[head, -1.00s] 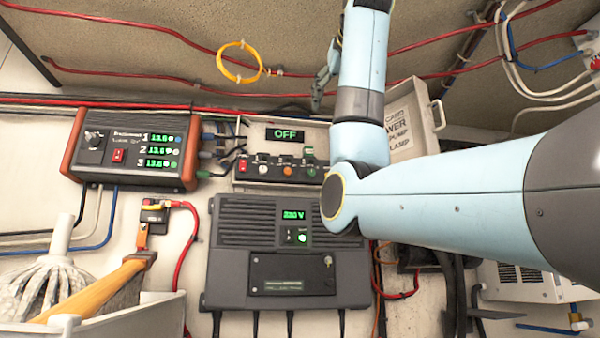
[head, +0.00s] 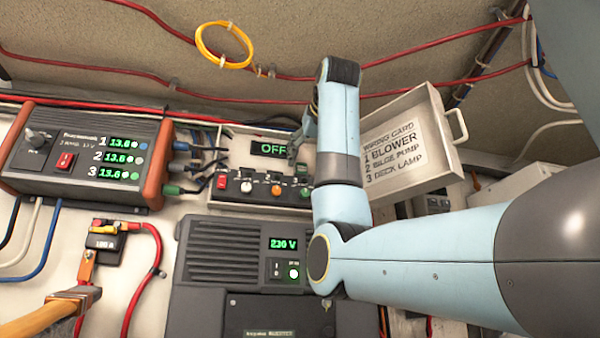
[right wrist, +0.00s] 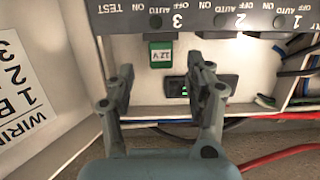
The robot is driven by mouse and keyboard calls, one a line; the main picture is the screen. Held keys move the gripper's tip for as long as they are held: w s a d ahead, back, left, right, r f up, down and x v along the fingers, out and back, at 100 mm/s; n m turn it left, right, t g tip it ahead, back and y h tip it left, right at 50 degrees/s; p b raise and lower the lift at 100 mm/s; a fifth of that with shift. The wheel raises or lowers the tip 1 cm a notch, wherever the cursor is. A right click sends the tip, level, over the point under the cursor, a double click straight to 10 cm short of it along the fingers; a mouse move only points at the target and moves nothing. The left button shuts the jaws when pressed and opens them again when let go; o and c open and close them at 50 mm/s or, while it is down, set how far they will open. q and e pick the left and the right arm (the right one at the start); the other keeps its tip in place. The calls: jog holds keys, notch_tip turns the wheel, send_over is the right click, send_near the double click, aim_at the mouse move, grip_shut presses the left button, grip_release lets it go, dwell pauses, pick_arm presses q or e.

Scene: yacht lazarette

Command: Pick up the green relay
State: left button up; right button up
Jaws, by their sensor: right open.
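The green relay (right wrist: 160,54) has a "12 V" label and sits in the white panel box, against the switch strip beside channel 3 in the right wrist view. In the head view only a small green part of it (head: 302,169) shows, beside my right arm. My right gripper (right wrist: 160,80) is open and empty. In the wrist view its fingertips lie to either side of the relay's line, with the relay ahead between them and no visible contact. In the head view the gripper (head: 297,150) is partly hidden by its own arm. My left gripper is out of view.
The box's open lid with a wiring card (head: 395,150) stands right of my arm. The switch strip (head: 262,189) and OFF display (head: 272,148) are close to the gripper. A power supply (head: 85,155) and inverter (head: 250,265) flank below and left. Red cables (right wrist: 280,155) run nearby.

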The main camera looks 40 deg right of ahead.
aim_at(302, 163)
jog(key=x, duration=0.1)
jog(key=p+x, duration=0.1)
jog(key=x, duration=0.1)
jog(key=r+x, duration=0.1)
jog(key=x, duration=0.1)
jog(key=shift+w+f+p, duration=0.1)
jog(key=shift+w+p, duration=0.05)
jog(key=shift+p, duration=0.25)
jog(key=shift+w+d+f, duration=0.1)
jog(key=shift+w+f, duration=0.05)
jog(key=shift+w, duration=0.05)
jog(key=shift+c, duration=0.7)
grip_shut()
